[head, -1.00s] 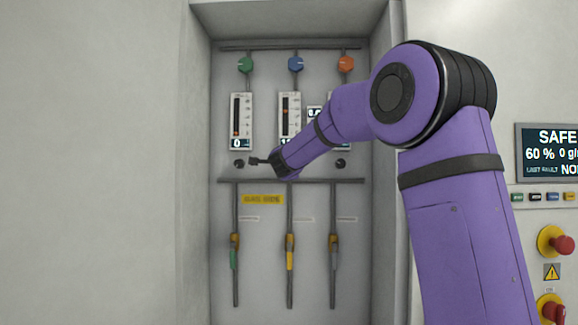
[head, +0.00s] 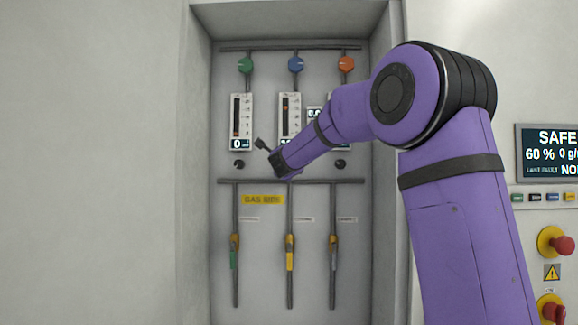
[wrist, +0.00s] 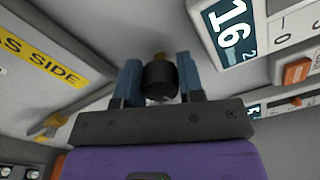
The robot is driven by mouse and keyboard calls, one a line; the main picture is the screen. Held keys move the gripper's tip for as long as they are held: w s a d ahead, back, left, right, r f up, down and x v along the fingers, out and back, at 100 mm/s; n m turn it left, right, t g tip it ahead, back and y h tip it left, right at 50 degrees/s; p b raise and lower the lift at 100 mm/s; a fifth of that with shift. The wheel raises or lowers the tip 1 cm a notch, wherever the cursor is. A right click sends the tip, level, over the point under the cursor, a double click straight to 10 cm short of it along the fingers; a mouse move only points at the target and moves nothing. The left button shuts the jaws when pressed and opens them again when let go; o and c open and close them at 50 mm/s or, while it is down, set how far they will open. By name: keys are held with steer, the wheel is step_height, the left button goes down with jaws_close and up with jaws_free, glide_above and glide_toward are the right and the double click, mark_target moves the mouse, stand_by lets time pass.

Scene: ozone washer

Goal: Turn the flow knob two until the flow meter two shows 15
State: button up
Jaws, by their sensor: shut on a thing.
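Flow meter two (head: 290,115) is the middle of the white meters in the recess; my arm partly covers its digits in the head view. In the wrist view its display (wrist: 233,32) reads 16, with a small 2 beside it. Flow knob two (wrist: 160,80) is a black round knob on the grey panel just below that meter. My gripper (wrist: 159,76) has its blue fingers on both sides of the knob, shut on it. In the head view my gripper (head: 270,155) hides the knob.
The left meter (head: 241,120) reads 0, with a black knob (head: 239,164) below. Another black knob (head: 340,164) is at right. A horizontal pipe (head: 230,181) and a yellow GAS SIDE label (head: 262,200) lie just below my gripper. The recess walls stand at both sides.

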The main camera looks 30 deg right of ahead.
steer(key=shift+f, duration=0.15)
steer(key=o, duration=0.9)
steer(key=v, duration=1.1)
steer(key=shift+w, duration=0.1)
